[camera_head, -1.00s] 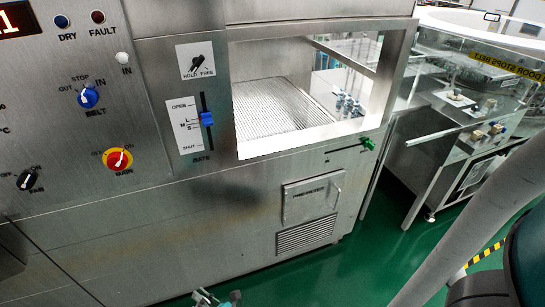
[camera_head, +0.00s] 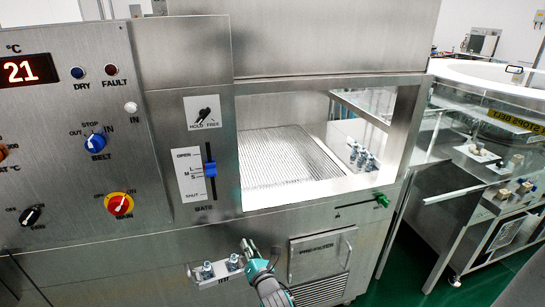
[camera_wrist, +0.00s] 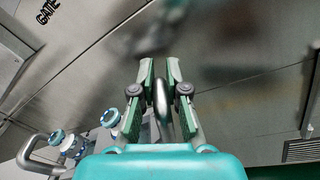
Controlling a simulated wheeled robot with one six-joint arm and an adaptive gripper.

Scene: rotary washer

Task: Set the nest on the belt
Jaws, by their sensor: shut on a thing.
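The nest (camera_head: 224,277) is a small metal tray with shiny upright fittings, in the lower middle of the head view. My gripper (camera_head: 247,248) is at its right end. In the wrist view my gripper (camera_wrist: 160,68) is shut on a rounded metal handle (camera_wrist: 161,108), and the nest's fittings with blue-green rings (camera_wrist: 70,146) show to the left. The nest is held in front of the machine, below the opening. The belt (camera_head: 280,165) is a pale ribbed surface inside the opening, above and behind the nest.
Metal fittings (camera_head: 362,157) stand at the right inside the opening. The opening's front sill (camera_head: 300,197) lies between the nest and the belt. A green knob (camera_head: 381,200) sticks out at the lower right. The belt's left and middle are clear.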

